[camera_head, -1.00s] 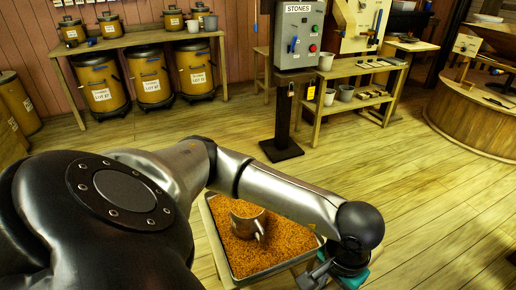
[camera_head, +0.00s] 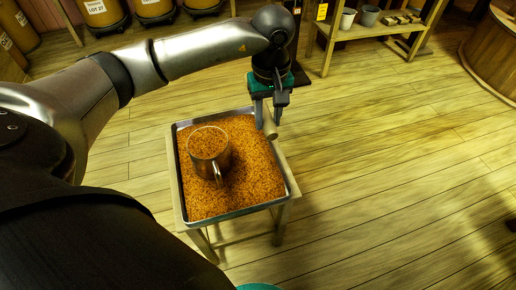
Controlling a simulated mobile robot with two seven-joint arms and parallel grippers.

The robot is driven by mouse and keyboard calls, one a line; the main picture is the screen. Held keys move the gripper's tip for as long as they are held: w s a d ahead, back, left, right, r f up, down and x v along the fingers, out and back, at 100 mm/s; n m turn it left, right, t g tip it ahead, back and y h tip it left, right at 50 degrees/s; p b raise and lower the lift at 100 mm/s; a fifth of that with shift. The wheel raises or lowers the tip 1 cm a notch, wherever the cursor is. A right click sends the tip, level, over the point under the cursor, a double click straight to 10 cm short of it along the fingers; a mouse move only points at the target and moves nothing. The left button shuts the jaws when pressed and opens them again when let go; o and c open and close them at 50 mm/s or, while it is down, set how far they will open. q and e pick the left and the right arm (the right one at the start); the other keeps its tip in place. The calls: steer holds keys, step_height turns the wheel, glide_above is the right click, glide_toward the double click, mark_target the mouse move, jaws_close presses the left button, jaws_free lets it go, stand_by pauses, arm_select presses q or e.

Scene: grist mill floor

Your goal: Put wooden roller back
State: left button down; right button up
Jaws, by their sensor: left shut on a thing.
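My left gripper (camera_head: 268,108) points down at the back right corner of a metal tray (camera_head: 288,183) full of orange-brown grain. It is shut on the wooden roller (camera_head: 271,129), a pale short cylinder whose lower end shows between and below the fingers. The roller is at the tray's right rim; I cannot tell whether it touches the rim. The fingers hide its upper part. A metal cup (camera_head: 209,153) with a handle, filled with grain, stands in the tray. My right gripper's fingers are not in view; only a teal edge shows at the bottom.
The tray rests on a small wooden stand (camera_head: 283,214). A wooden shelf (camera_head: 385,30) with grey pots (camera_head: 369,15) is at the back right. The floor to the right of the stand is clear.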

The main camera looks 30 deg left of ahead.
arm_select(q)
steer(key=shift+w+a+f+n, duration=0.1)
steer(key=shift+a+f+n, duration=0.05)
steer(key=shift+n, duration=0.15)
steer(key=b, duration=0.5)
glide_above(265, 171)
step_height(265, 171, down, 15)
steer(key=shift+f, duration=0.1)
steer(key=shift+f+b, duration=0.65)
steer(key=shift+f, duration=1.45)
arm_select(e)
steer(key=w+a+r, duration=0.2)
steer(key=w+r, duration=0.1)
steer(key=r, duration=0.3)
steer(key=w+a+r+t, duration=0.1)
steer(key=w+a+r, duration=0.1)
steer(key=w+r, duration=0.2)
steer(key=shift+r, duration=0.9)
arm_select(q)
steer(key=shift+f, duration=0.15)
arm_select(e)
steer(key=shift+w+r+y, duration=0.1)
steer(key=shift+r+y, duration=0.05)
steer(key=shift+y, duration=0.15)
arm_select(q)
steer(key=c, duration=0.5)
jaws_free()
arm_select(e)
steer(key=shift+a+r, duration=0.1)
